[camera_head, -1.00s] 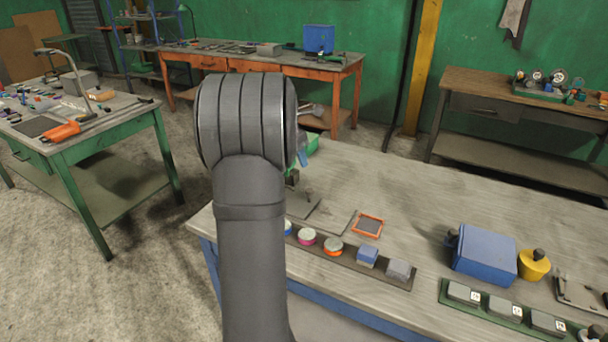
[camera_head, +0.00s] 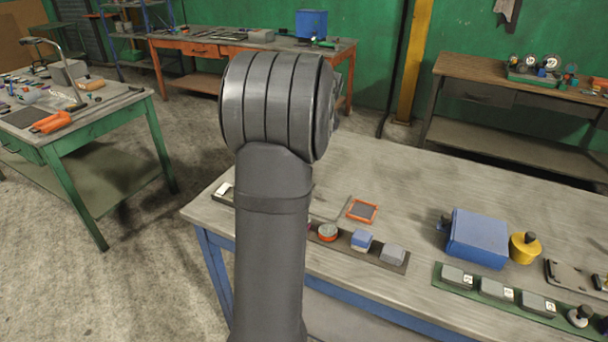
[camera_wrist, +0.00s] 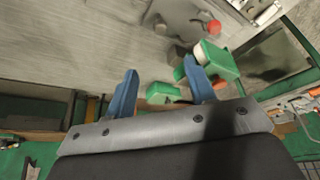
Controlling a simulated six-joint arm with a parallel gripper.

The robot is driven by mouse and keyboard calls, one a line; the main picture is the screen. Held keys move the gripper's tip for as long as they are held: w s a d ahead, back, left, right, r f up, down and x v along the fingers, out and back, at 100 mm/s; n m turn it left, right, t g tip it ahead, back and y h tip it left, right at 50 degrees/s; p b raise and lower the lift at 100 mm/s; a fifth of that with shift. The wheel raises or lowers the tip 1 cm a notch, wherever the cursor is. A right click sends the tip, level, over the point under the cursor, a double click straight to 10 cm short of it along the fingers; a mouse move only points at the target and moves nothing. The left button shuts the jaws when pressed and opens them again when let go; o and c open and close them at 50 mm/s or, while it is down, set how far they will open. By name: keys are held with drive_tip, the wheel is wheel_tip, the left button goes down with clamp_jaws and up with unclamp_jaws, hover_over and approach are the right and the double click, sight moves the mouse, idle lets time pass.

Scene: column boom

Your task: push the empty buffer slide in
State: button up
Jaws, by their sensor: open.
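I cannot make out for certain which thing is the buffer slide. My gripper (camera_wrist: 160,86) shows in the wrist view as two blue fingers, spread apart with nothing between them. In the head view my own arm hides it. In the wrist view a green block with a pale top (camera_wrist: 216,60) lies behind and beside the right finger, and a smaller green piece (camera_wrist: 164,94) shows between the fingers, farther off. A grey plate with a red knob (camera_wrist: 214,27) lies on the bench beyond. I cannot tell whether anything touches the fingers.
On the bench (camera_head: 400,190), a dark rail (camera_head: 385,262) holds small blocks and a round piece. An orange-framed square (camera_head: 362,211) lies behind it. A blue box (camera_head: 477,238), a yellow knobbed piece (camera_head: 524,248) and a green tray (camera_head: 450,288) stand right. The back middle is clear.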

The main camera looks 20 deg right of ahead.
drive_tip(key=x, duration=1.7)
clamp_jaws()
drive_tip(key=shift+w+a+r, duration=0.1)
drive_tip(key=shift+w+a, duration=1.55)
drive_tip(key=shift+a, duration=0.1)
